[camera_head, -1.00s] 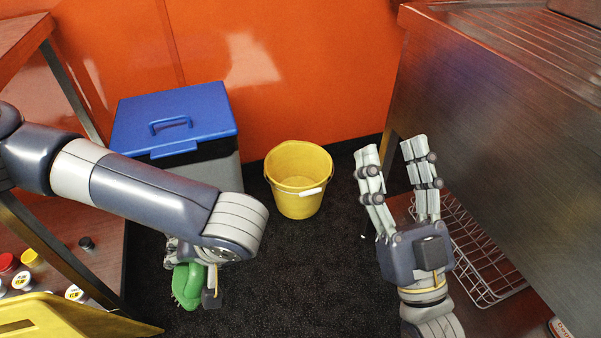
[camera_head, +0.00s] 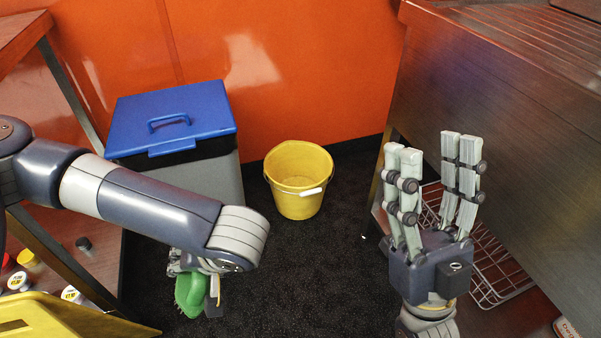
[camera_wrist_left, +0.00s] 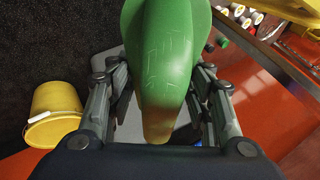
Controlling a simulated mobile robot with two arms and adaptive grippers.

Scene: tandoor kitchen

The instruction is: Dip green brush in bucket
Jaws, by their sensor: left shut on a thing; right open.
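The yellow bucket (camera_head: 298,200) stands upright on the dark floor against the orange wall, its white handle grip hanging at the front rim. It also shows at the left of the left wrist view (camera_wrist_left: 55,100). My left gripper (camera_head: 190,270) is shut on the green brush (camera_head: 191,294), left of and nearer than the bucket, apart from it. In the left wrist view the brush's green body (camera_wrist_left: 160,60) lies between the fingers; my left arm partly hides the gripper in the head view. My right gripper (camera_head: 432,165) is open and empty, fingers up, right of the bucket.
A cooler with a blue lid (camera_head: 175,115) stands left of the bucket. A steel counter (camera_head: 500,120) is at the right, with a wire basket (camera_head: 500,270) below it. A yellow crate (camera_head: 60,318) and several jars are at the lower left. Dark floor between the arms is clear.

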